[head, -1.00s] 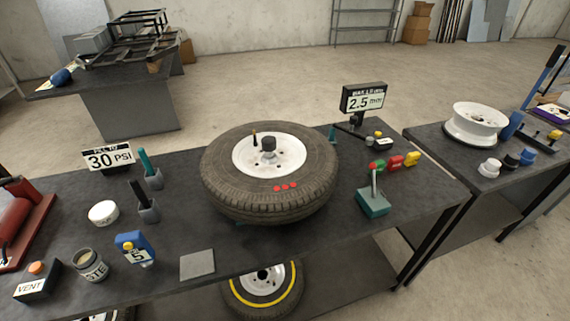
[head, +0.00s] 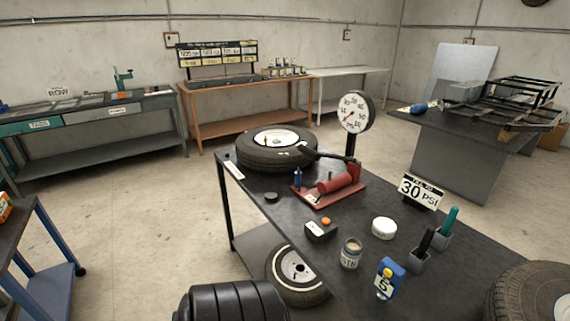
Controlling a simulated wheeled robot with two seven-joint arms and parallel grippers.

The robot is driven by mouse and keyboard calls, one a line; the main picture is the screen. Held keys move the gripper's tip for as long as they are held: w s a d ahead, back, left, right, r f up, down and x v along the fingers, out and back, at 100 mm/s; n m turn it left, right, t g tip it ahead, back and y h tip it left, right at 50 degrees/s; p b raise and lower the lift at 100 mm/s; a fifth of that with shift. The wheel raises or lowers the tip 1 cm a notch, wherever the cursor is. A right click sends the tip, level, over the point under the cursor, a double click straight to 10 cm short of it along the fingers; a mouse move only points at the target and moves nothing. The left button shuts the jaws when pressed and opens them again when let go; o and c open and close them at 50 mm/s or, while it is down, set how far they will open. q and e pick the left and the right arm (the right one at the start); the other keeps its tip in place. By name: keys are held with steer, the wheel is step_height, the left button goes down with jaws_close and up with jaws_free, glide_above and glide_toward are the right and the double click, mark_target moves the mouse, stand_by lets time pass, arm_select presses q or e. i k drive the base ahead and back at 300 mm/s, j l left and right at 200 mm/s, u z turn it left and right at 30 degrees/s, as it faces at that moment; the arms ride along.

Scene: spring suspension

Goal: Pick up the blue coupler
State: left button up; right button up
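A small upright blue piece (head: 298,179) stands at the left end of the red pump (head: 336,181) on the dark workbench (head: 290,222). It may be the blue coupler, but it is too small to tell. A larger blue device (head: 391,272) marked "5" with a yellow part stands near the bench's front edge.
A tyre (head: 277,150) lies at the bench's far end, beside a round gauge (head: 355,112). A black box with an orange button (head: 321,230), a tin (head: 351,254) and a white tub (head: 384,228) stand nearer. Another tyre (head: 541,294) is at lower right.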

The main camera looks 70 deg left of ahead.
mark_target(297, 183)
steer(key=u, duration=2.15)
